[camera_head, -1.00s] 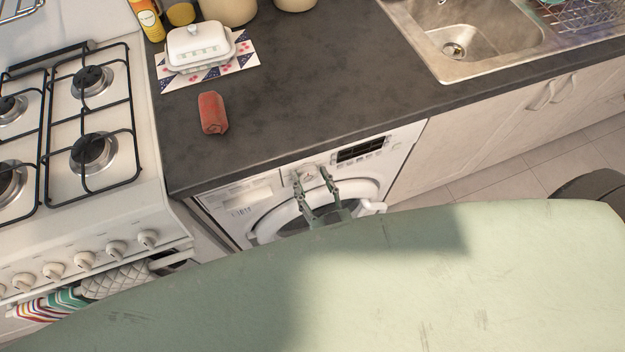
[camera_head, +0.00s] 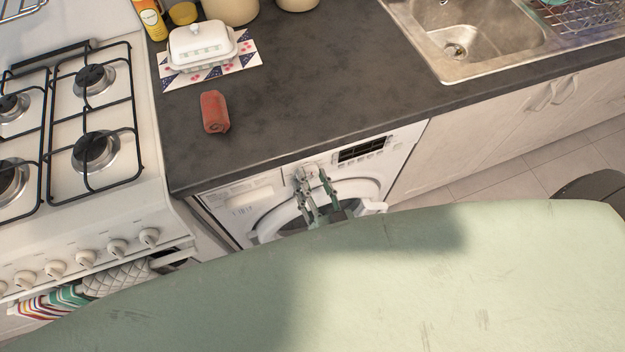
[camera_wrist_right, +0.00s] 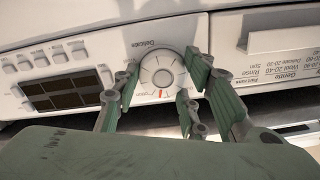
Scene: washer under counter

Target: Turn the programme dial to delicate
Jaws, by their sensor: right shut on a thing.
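The programme dial (camera_wrist_right: 162,72) is a round white knob on the washer's (camera_head: 236,209) front panel. In the right wrist view a "Delicate" label (camera_wrist_right: 150,43) is printed just above it. A red mark (camera_wrist_right: 162,93) shows at the dial's lower edge, on the side away from that label. My right gripper (camera_wrist_right: 158,77) is shut on the dial, with fingers on its left and right sides. In the head view the right gripper (camera_head: 312,178) reaches up to the panel, and its fingers partly cover the dial (camera_head: 309,170). My left gripper is not in view.
The dark counter (camera_head: 320,90) overhangs the washer closely above the panel. The washer's dark display (camera_head: 361,149) and drawer lie either side of the dial. A gas stove (camera_head: 110,200) stands left. A red roll (camera_head: 214,112) and a white butter dish (camera_head: 200,45) sit on the counter.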

